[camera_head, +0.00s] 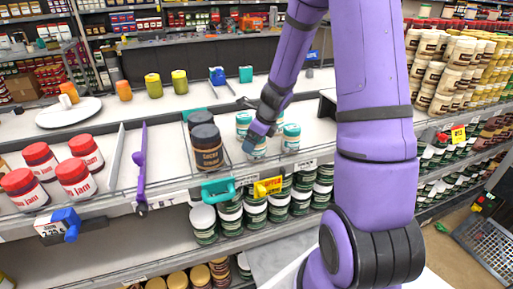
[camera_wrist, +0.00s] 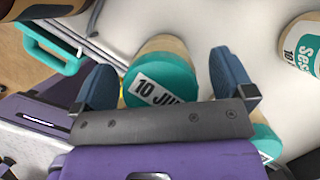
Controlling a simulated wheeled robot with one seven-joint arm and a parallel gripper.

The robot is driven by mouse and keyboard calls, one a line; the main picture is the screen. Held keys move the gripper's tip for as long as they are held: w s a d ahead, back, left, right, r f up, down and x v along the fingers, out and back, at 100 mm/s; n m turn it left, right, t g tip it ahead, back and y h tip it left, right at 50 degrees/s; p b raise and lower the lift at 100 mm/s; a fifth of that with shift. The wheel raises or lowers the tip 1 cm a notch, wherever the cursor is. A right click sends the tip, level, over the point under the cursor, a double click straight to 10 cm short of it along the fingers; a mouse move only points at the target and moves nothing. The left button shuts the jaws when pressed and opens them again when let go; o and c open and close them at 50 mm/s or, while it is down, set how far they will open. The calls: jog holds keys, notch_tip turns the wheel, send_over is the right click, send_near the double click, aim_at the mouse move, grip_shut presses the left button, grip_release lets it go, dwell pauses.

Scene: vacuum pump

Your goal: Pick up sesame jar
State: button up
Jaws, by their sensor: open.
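Several sesame jars with teal lids stand on the shelf in the head view, one of them to the right of my gripper (camera_head: 291,138). My gripper (camera_head: 256,138) is low over this group, and its fingers partly hide the jar below them (camera_head: 258,153). In the wrist view my open gripper (camera_wrist: 163,66) has its two blue fingers on either side of a sesame jar (camera_wrist: 162,84), whose teal lid bears a "10 JU…" label. The left finger is close to the jar; a wider space shows at the right finger.
Dark-lidded brown jars (camera_head: 207,148) stand just left of my gripper. Red-lidded jam jars (camera_head: 75,178) stand farther left, past a purple divider (camera_head: 140,165). A teal clip (camera_head: 218,190) and a yellow tag (camera_head: 268,187) sit on the shelf's front edge.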

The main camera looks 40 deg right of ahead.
jog(key=shift+f, duration=0.2)
jog(key=shift+c, duration=0.5)
jog(key=c, duration=1.1)
jog(key=shift+o, duration=0.2)
jog(key=shift+w, duration=0.1)
jog(key=shift+r, duration=0.1)
